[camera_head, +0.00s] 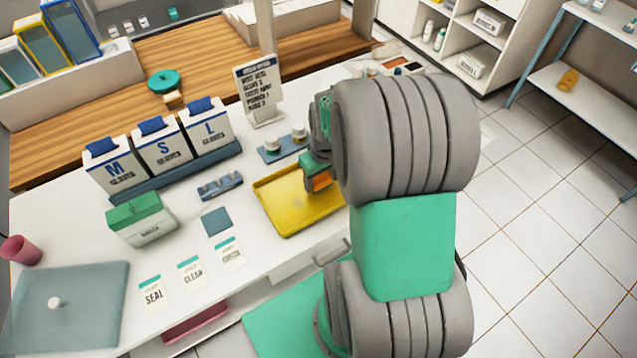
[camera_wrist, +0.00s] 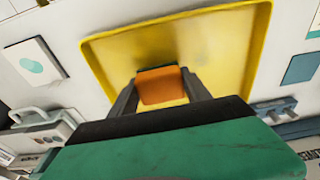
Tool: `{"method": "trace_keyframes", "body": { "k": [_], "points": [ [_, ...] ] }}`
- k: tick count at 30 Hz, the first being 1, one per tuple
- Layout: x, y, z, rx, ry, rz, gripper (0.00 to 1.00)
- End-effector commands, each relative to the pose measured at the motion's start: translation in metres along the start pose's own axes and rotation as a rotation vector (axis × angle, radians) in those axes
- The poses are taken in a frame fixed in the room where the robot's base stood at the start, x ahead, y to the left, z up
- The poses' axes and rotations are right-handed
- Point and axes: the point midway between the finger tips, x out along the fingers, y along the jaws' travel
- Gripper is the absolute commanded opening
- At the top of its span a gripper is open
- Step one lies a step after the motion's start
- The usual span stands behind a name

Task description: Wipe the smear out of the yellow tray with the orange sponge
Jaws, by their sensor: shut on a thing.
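The yellow tray (camera_head: 283,216) lies on the white counter in the head view, and its floor and rim also fill the middle of the wrist view (camera_wrist: 225,55). My gripper (camera_head: 315,182) is over the right part of the tray, shut on the orange sponge (camera_head: 322,180). In the wrist view, the sponge (camera_wrist: 162,88) sits between the two dark fingers of the gripper (camera_wrist: 160,95), over the tray. I cannot tell whether the sponge touches the tray floor.
Glove boxes (camera_head: 163,145) stand behind left, with a green-topped box (camera_head: 141,219) before them. A sign (camera_head: 258,90) and a blue holder with small jars (camera_head: 283,148) stand behind the tray. Cards (camera_head: 191,272) and a blue square (camera_head: 217,221) lie left.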

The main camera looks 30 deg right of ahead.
Motion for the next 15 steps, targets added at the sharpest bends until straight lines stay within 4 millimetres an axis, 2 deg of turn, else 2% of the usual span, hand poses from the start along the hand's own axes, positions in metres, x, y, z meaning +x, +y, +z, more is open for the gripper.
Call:
{"method": "trace_keyframes", "body": {
  "k": [15],
  "points": [
    [-0.048,-0.003,-0.005,-0.005,-0.006,-0.004,0.12]
  ]
}}
